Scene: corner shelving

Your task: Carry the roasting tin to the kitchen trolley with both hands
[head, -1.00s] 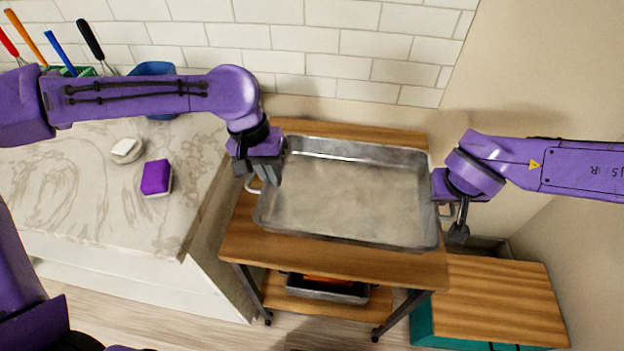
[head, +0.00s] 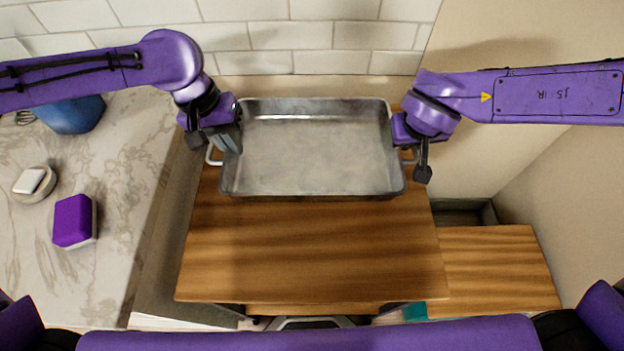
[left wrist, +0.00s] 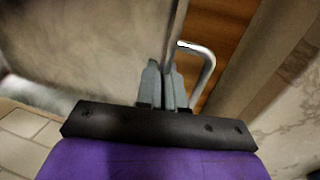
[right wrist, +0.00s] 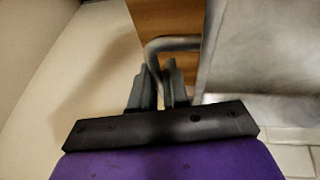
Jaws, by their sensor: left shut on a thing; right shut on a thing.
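The roasting tin (head: 315,150) is a large grey metal pan, empty, with a loop handle at each end. It is over the back part of the wooden top of the kitchen trolley (head: 310,250); I cannot tell whether it touches the top. My left gripper (head: 228,140) is shut on the tin's left end, its fingers at the wall beside the handle (left wrist: 205,65) in the left wrist view. My right gripper (head: 412,155) is shut at the right end, on the handle (right wrist: 170,43) in the right wrist view. The fingers partly hide both handles.
A marble counter (head: 120,190) stands left of the trolley, with a purple and white sponge (head: 75,220), a white soap dish (head: 33,183) and a blue pot (head: 75,115). A tiled wall is behind. A lower wood-topped unit (head: 495,265) stands at right. The trolley's front half is bare.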

